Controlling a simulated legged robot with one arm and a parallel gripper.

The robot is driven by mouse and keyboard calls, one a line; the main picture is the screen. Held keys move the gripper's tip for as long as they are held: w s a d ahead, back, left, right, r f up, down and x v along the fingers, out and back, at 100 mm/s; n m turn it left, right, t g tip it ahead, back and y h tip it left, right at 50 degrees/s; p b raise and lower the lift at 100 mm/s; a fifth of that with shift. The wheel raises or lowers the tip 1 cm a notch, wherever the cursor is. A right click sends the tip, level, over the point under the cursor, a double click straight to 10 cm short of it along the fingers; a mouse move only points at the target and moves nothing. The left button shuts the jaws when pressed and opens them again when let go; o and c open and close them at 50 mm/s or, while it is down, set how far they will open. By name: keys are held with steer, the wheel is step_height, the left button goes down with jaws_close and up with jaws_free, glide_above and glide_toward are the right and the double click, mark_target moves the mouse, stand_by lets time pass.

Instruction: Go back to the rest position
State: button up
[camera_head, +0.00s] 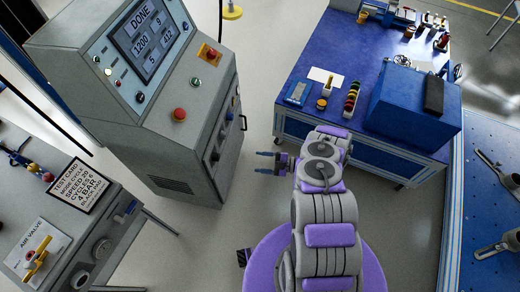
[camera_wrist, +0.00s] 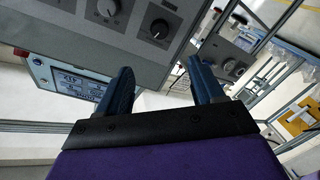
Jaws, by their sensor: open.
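My gripper (camera_head: 268,160) is open and empty. It points left from my arm, over the floor gap between the grey control console and the blue workbench. In the wrist view its two dark blue fingers stand apart (camera_wrist: 160,66), with nothing between them. The control console (camera_head: 205,130) stands to the left of it, apart from the fingers.
The blue workbench (camera_head: 315,65) stands ahead, bearing a blue box (camera_head: 405,105) and small items. A grey unit with a test card (camera_head: 80,185) and yellow air valve (camera_head: 38,258) is at lower left. Another blue table (camera_head: 485,220) is at right. Floor between (camera_head: 225,225) is clear.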

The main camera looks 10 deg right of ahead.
steer(key=w+d+r+m+t+h, duration=0.2)
steer(key=w+r+h, duration=0.2)
steer(key=w+r, duration=0.5)
steer(key=w+d+r+m+t+h, duration=0.2)
steer(key=w+r+h, duration=0.3)
steer(key=w, duration=0.8)
steer(key=d+r+m+h, duration=0.3)
steer(key=r+m+h, duration=0.3)
steer(key=r, duration=1.2)
steer(key=s+r+m+g+h, duration=0.1)
steer(key=s+r+m+g, duration=0.3)
steer(key=s, duration=0.5)
steer(key=s+r+m+g+h, duration=0.1)
steer(key=s+r+h, duration=0.1)
steer(key=s+r, duration=0.6)
steer(key=s+a+r+m+g+y, duration=0.1)
steer(key=s+a+m+g, duration=0.2)
steer(key=s, duration=1.6)
steer(key=s+a+r+m+g, duration=0.2)
steer(key=s+a+g, duration=0.2)
steer(key=s, duration=1.5)
steer(key=shift+s+m+y, duration=0.2)
steer(key=shift+m+y, duration=0.2)
